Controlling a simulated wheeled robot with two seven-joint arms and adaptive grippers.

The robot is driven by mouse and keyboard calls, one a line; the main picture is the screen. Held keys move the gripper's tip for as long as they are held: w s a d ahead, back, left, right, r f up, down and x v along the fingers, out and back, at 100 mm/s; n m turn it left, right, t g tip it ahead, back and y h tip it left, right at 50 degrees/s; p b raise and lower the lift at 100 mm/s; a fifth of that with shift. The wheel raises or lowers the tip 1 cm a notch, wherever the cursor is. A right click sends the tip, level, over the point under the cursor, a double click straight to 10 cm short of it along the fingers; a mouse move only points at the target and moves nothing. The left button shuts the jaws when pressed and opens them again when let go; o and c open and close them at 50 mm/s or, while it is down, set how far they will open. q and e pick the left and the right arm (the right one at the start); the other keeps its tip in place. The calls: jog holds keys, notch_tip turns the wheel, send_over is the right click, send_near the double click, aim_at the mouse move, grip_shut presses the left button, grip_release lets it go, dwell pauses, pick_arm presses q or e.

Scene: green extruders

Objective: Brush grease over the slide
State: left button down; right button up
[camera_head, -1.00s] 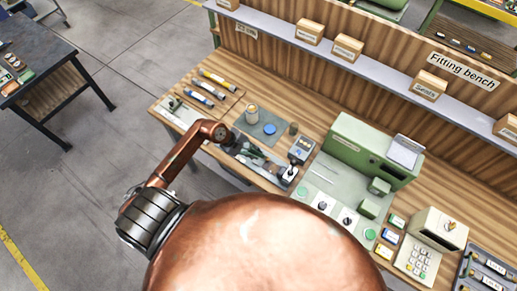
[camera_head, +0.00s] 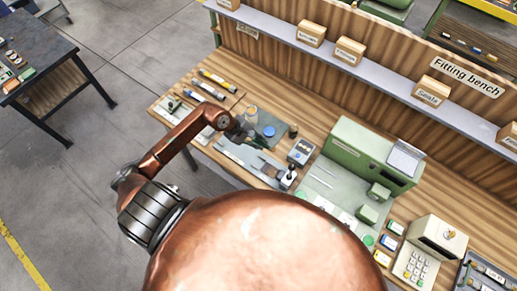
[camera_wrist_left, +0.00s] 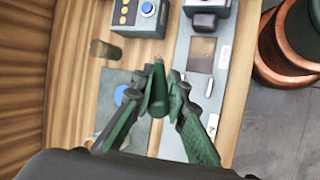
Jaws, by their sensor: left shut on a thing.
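My left gripper (camera_head: 252,140) is over the bench near the grey mat. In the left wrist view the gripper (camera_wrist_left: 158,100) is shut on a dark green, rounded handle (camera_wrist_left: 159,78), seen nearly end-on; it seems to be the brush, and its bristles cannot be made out. The long grey metal slide (camera_head: 262,170) lies along the bench's front, right of the gripper. It also shows in the left wrist view (camera_wrist_left: 190,88), with a brownish patch on it. A pale jar (camera_head: 250,112), perhaps the grease, stands just behind the gripper. My right gripper is out of view.
A blue disc (camera_head: 269,131) lies on the grey mat, with a small dark cylinder (camera_head: 293,131) beside it. A blue-knobbed box (camera_head: 301,151) stands behind the slide's right end. A green machine (camera_head: 365,155) stands further right. Striped tools (camera_head: 208,88) lie at left.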

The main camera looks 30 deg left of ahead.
pick_arm(q)
jog(key=shift+r+p, duration=0.3)
jog(key=shift+r, duration=0.8)
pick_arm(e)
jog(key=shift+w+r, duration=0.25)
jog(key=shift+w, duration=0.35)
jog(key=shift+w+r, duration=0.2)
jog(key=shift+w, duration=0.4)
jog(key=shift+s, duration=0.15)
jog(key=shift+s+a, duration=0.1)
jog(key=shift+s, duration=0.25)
